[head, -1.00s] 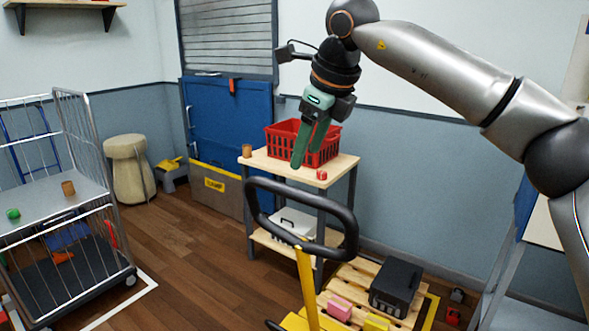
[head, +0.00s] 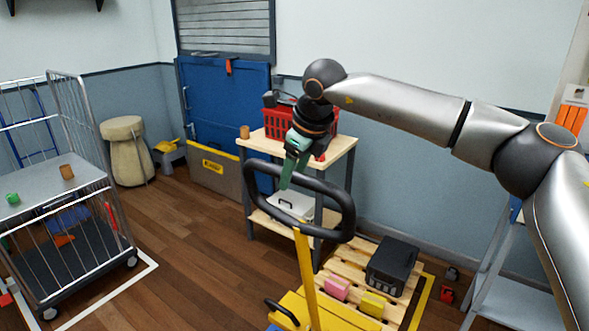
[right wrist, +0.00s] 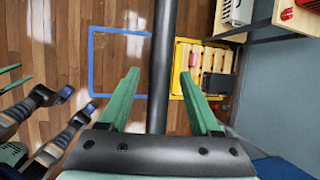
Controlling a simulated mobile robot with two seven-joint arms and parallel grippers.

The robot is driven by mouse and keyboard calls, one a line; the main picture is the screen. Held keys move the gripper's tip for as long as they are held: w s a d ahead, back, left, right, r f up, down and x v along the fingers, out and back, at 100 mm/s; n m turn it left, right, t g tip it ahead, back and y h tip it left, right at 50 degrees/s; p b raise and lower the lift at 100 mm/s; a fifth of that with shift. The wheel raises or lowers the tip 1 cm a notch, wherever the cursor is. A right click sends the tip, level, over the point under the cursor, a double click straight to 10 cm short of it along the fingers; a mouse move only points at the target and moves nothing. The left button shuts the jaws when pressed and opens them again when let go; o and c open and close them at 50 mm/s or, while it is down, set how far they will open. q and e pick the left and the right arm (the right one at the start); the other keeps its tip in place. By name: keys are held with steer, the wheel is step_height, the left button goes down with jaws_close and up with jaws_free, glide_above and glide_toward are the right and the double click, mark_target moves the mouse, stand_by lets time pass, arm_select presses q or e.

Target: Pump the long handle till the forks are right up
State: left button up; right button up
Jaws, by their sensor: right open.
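The pump handle has a yellow shaft (head: 306,270) and a black loop grip (head: 347,222), rising from the yellow truck body (head: 328,314). The forks are hidden under the wooden pallet (head: 345,262), so their height cannot be told. My right gripper (head: 285,184) is open and points down at the far side of the loop. In the right wrist view its green fingers (right wrist: 158,80) are apart, with the black bar (right wrist: 163,45) running between them; contact cannot be told. Green finger-like strips (right wrist: 12,80) at that view's left edge may be my left gripper.
The pallet carries a black case (head: 393,265), a pink block (head: 337,289) and a yellow block (head: 373,304). A wooden table (head: 340,147) with a red basket (head: 272,124) stands behind the handle. A wire cage trolley (head: 108,210) is at left. Floor between is clear.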

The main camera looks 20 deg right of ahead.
steer(key=shift+c, duration=0.3)
jaws_close()
stand_by(1.1)
